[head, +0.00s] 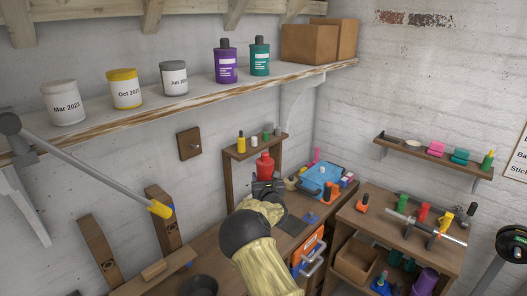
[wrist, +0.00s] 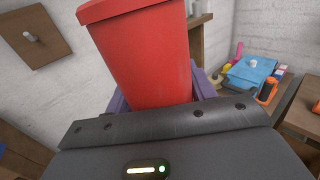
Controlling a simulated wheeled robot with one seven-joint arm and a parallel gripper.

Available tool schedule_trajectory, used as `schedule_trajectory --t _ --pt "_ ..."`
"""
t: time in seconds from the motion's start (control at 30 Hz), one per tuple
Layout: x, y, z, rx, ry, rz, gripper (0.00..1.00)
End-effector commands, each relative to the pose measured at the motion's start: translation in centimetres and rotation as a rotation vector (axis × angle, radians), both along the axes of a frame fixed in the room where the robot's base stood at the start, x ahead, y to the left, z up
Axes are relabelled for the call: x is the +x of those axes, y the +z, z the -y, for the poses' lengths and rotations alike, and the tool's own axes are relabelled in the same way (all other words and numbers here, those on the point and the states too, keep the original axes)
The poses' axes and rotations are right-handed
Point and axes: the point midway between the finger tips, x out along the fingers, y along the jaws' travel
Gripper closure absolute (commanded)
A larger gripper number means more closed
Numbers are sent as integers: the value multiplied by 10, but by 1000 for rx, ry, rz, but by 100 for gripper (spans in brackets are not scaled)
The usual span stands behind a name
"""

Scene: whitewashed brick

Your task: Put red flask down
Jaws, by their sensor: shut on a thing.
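The red flask (head: 264,166) stands upright in my gripper (head: 266,186), above the back of the workbench (head: 208,246). In the wrist view the red flask (wrist: 149,55) fills the upper middle, and my gripper (wrist: 158,101) is shut on its lower part. The purple jaws show at both sides of it. The flask's bottom is hidden behind my gripper, so I cannot tell whether it touches a surface.
A small wooden shelf (head: 256,149) with a yellow bottle (head: 241,142) is just behind the flask. A long shelf (head: 190,99) with pots and bottles runs above. A grey pole (head: 90,168) crosses at left.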

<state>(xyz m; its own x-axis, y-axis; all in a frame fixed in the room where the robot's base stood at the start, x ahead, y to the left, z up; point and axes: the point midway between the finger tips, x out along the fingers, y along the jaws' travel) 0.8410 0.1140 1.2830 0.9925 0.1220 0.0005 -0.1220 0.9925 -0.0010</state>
Motion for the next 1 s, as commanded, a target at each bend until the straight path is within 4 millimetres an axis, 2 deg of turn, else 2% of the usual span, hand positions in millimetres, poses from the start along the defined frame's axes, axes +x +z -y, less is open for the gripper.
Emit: schedule_trajectory --t 0.03,0.2,0.37,0.6,0.8,1.0 --pt "-4 -26 4 -2 -8 -3 84" --pt "-23 -95 20 -2 -42 -3 84" --pt "-46 -157 41 -3 -80 -4 84" --pt "-95 -240 81 -5 -137 -3 84" --pt "-148 -295 121 -7 -168 -3 84" --pt "-213 -328 163 -9 -161 -4 84"
